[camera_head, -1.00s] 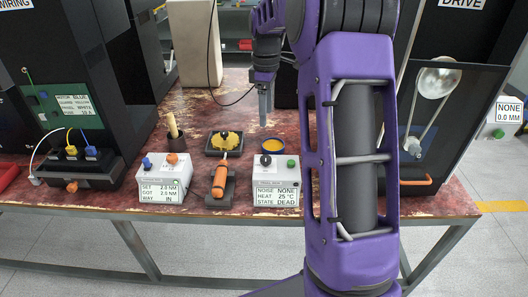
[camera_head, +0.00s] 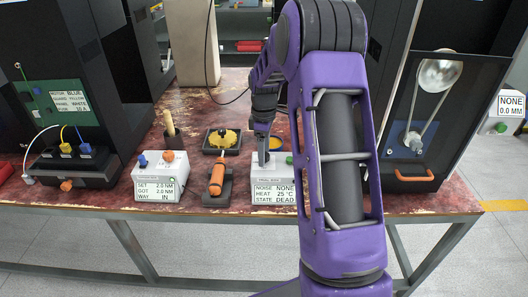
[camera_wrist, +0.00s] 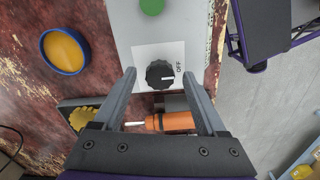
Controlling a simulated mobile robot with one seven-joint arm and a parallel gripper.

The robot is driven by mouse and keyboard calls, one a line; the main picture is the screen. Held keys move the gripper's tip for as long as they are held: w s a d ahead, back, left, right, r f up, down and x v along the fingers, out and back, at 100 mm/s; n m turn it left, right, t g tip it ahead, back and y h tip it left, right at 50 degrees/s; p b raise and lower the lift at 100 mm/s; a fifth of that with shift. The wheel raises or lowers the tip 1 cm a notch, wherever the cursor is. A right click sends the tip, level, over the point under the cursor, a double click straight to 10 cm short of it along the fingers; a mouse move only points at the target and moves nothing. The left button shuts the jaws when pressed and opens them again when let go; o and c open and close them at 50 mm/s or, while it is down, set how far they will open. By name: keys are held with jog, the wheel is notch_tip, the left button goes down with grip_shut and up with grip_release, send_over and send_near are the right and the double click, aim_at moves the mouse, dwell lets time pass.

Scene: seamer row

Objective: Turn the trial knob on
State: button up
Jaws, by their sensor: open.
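The trial knob (camera_wrist: 160,74) is a black ribbed dial on a white plate, with its white pointer mark toward the printed OFF. It sits on the white trial box (camera_head: 274,178), whose display reads NOISE NONE, HEAT 25 °C, STATE DEAD. My gripper (camera_wrist: 159,78) is open, with its two fingers on either side of the knob in the wrist view; I cannot tell whether they touch it. In the head view my gripper (camera_head: 262,162) points down over the box's left part and hides the knob there. A green button (camera_wrist: 152,6) is on the same box.
An orange-handled screwdriver (camera_head: 217,178) rests in a dark holder left of the trial box. A second white box (camera_head: 160,175) stands further left.

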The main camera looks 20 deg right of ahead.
grip_shut()
dwell(0.3)
jog(key=shift+m, duration=0.3)
jog(key=m+p, duration=0.1)
jog(key=m, duration=0.2)
jog(key=shift+r+m, duration=0.1)
jog(key=shift+m, duration=0.2)
jog(key=m+p, duration=0.1)
jog(key=m, duration=0.3)
jog(key=shift+m+p, duration=0.3)
jog(key=m+p, duration=0.1)
jog(key=m, duration=0.3)
jog(key=shift+m+p, duration=0.4)
jog(key=shift+m, duration=2.1)
